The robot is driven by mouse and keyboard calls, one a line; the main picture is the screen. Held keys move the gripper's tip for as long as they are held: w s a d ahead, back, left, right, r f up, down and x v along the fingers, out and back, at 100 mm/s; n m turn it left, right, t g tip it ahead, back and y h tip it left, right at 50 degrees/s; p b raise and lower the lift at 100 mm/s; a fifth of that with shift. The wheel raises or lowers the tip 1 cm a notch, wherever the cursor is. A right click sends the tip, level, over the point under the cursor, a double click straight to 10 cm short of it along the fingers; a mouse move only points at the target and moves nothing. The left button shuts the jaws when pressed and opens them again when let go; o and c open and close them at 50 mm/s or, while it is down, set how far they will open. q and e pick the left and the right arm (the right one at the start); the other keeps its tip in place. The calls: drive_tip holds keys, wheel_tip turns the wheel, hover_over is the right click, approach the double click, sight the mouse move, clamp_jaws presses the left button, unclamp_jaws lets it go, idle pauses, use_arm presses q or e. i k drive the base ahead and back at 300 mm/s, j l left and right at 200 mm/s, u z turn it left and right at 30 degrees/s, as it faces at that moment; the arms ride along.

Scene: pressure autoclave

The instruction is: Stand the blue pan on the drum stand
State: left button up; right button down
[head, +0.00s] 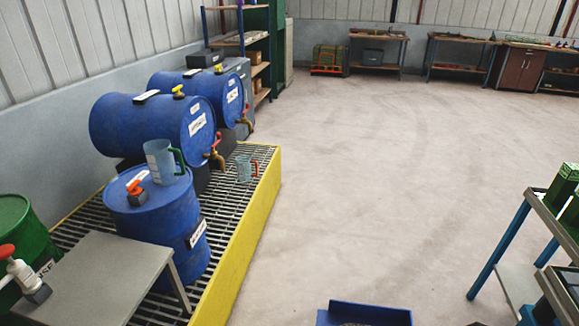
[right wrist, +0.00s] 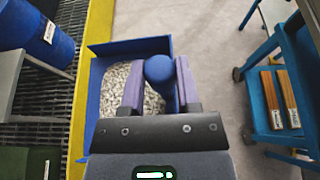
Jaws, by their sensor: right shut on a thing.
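The blue pan (head: 365,316) shows at the bottom edge of the head view, mostly cut off. In the right wrist view the blue pan (right wrist: 128,46) holds pale grey granules. My right gripper (right wrist: 158,80) is shut on the pan's blue round-ended handle, one finger on each side. Blue drums (head: 150,125) lie on dark supports over a yellow-edged grating (head: 255,215). A low grey-topped stand (head: 95,275) is at the grating's near end. I cannot tell which of these is the drum stand. My left gripper is not in view.
An upright blue drum (head: 155,220) carries a measuring jug (head: 162,160); another jug (head: 246,168) stands on the grating. A green drum (head: 14,222) is at the left. A blue-framed cart (head: 500,245) stands at the right. The middle floor is clear.

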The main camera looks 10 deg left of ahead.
sight(110, 276)
drive_tip(key=i+u, duration=0.4)
drive_tip(key=i+l+u, duration=0.1)
drive_tip(key=i+u, duration=0.3)
drive_tip(key=i+l+u, duration=0.2)
drive_tip(key=u, duration=0.2)
drive_tip(key=i+u, duration=0.15)
drive_tip(key=u, duration=0.3)
drive_tip(key=i+u, duration=0.15)
drive_tip(key=u, duration=0.35)
drive_tip(key=i+u, duration=0.15)
drive_tip(key=u, duration=0.3)
drive_tip(key=i+l+u, duration=0.15)
drive_tip(key=u, duration=0.35)
drive_tip(key=i+l+u, duration=0.1)
drive_tip(key=u, duration=0.35)
drive_tip(key=l+u, duration=0.3)
drive_tip(key=u, duration=0.15)
